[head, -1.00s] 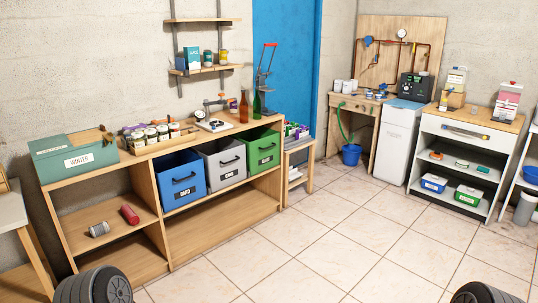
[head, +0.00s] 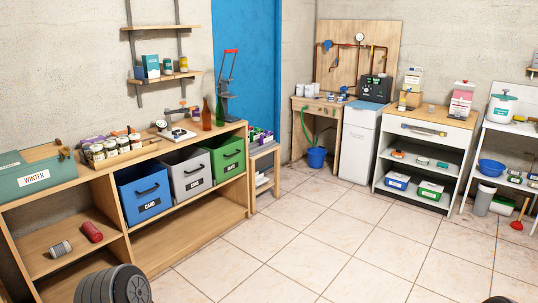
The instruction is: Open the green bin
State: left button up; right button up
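The green bin (head: 227,157) sits in the right end of the upper bay of a low wooden shelf unit, just under its top. It has a dark handle on its front and a label below the handle. Its front stands at the shelf's front, beside the grey bin (head: 191,174), with the blue bin (head: 145,193) further left. Dark interior shows at the tops of the bins. How far the green bin is pulled out I cannot tell. Neither of my grippers is in view.
The wooden shelf unit (head: 205,213) stands along the left wall, with a low side table (head: 264,152) at its right end. A white fridge (head: 359,145), a white cabinet (head: 428,129) and a blue bucket (head: 316,157) stand at the back.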

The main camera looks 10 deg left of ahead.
aim_at(226, 150)
jog(key=i, duration=4.5)
jog(key=u, duration=0.1)
